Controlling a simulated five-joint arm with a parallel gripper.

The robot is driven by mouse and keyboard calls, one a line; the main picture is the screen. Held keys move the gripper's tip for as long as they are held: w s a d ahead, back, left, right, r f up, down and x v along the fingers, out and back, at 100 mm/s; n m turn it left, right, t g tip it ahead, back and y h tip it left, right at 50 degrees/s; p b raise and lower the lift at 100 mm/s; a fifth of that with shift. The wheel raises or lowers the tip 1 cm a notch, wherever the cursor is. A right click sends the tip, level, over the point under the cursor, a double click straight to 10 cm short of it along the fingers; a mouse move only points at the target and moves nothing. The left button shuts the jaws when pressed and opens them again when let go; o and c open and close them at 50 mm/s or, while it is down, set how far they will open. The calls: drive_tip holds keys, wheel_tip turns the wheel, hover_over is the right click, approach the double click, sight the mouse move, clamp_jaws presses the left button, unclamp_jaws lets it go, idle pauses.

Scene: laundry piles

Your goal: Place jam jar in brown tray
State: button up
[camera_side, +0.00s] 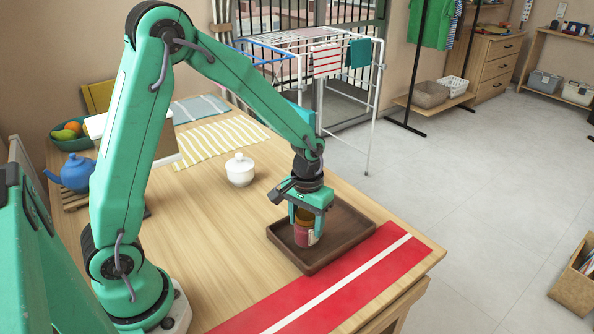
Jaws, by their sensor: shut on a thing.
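The jam jar (305,238) is a small jar with a dark red body and a brownish-orange top. My gripper (306,217) points down and is shut on the jar, with its fingers on either side of the upper part. The jar is upright and appears inside the outline of the brown tray (352,241), toward its left half. I cannot tell whether the jar's base touches the tray floor. The tray is a shallow dark brown square near the table's right end, and my gripper hides part of its back edge.
A red runner with a white stripe (350,281) lies along the front edge. A white lidded pot (240,170) stands left of the tray. A blue teapot (75,173) and a fruit bowl (72,133) are at the far left. The table's middle (225,220) is clear.

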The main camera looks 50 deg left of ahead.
drive_tip(key=shift+f, duration=0.25)
drive_tip(key=shift+f, duration=0.15)
drive_tip(key=o, duration=1.2)
drive_tip(key=shift+o, duration=0.2)
wheel_tip(320, 180, up, 12)
drive_tip(key=shift+f, duration=0.1)
drive_tip(key=shift+r, duration=0.25)
